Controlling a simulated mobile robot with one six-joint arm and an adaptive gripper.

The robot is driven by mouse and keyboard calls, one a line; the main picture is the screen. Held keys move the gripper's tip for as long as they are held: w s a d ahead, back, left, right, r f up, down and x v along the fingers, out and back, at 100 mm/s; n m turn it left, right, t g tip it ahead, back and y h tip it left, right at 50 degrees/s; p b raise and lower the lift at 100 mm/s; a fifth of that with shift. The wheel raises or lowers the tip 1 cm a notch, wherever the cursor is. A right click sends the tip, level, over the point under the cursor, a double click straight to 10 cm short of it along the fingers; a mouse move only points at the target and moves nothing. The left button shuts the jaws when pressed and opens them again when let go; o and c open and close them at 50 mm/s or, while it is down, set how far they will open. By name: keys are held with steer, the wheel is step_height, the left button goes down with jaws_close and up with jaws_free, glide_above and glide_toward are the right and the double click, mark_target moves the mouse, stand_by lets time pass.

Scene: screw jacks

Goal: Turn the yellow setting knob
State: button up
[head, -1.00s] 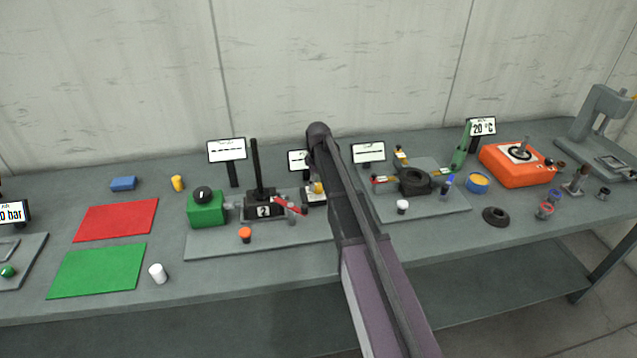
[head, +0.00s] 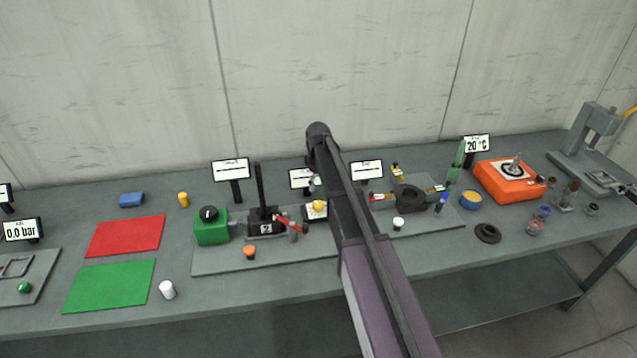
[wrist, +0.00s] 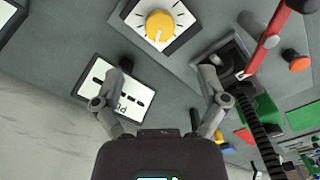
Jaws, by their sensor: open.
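The yellow setting knob (wrist: 160,25) is round with a white pointer mark. It sits on a white dial plate (wrist: 183,33) with black tick marks, near the top of the wrist view. In the head view the knob (head: 318,206) shows just left of my arm, on the grey base plate. My gripper (wrist: 162,70) is open and empty. Its two fingers are spread to the left and right, below the knob in the wrist picture and apart from it. In the head view my arm hides most of the gripper.
A black lever unit with a red handle (wrist: 268,45) stands close by my right finger in the wrist view. A display sign (wrist: 115,88) stands near the left finger. A green box with a black knob (head: 212,228) and an orange knob (head: 249,252) are further left.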

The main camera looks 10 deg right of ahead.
steer(key=shift+r+p, duration=1.9)
steer(key=shift+r, duration=0.35)
steer(key=s+f+m+b, duration=0.3)
steer(key=s+m, duration=0.1)
steer(key=s, duration=1)
steer(key=s+f+m+b, duration=0.3)
steer(key=s+m, duration=0.2)
steer(key=s, duration=1)
steer(key=shift+f, duration=0.15)
steer(key=shift+s, duration=0.2)
